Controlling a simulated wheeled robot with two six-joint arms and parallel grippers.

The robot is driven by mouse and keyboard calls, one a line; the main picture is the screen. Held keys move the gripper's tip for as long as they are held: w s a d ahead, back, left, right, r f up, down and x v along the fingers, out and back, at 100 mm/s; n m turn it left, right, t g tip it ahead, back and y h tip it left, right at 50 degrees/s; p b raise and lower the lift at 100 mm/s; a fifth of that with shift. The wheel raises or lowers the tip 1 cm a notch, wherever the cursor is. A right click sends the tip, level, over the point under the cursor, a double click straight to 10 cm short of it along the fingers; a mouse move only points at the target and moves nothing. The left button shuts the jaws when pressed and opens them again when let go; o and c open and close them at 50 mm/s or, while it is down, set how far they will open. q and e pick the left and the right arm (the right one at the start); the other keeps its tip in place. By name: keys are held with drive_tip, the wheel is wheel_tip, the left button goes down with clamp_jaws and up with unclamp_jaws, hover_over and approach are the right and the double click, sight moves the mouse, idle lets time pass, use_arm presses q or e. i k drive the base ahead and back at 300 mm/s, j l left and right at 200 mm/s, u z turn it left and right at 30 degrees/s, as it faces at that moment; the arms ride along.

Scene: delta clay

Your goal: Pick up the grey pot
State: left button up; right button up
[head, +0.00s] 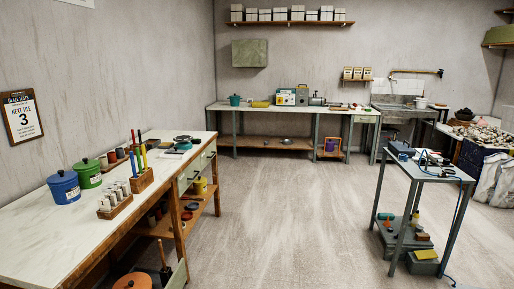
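I cannot pick out a grey pot for certain. A small pale pot-like vessel (421,103) stands by the sink at the back right, too small to tell its colour well. A blue lidded pot (64,187) and a green lidded pot (88,173) stand on the left bench. A teal lidded pot (235,100) stands at the left end of the back bench. Neither of my grippers is in view.
The left bench (40,221) also holds racks of small jars and upright coloured tools. A grey trolley (432,173) with tools stands at right. White sacks (490,185) stand at the right edge. The middle floor (290,210) is clear.

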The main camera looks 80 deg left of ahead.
sight(120, 153)
drive_tip(key=u, duration=3.8)
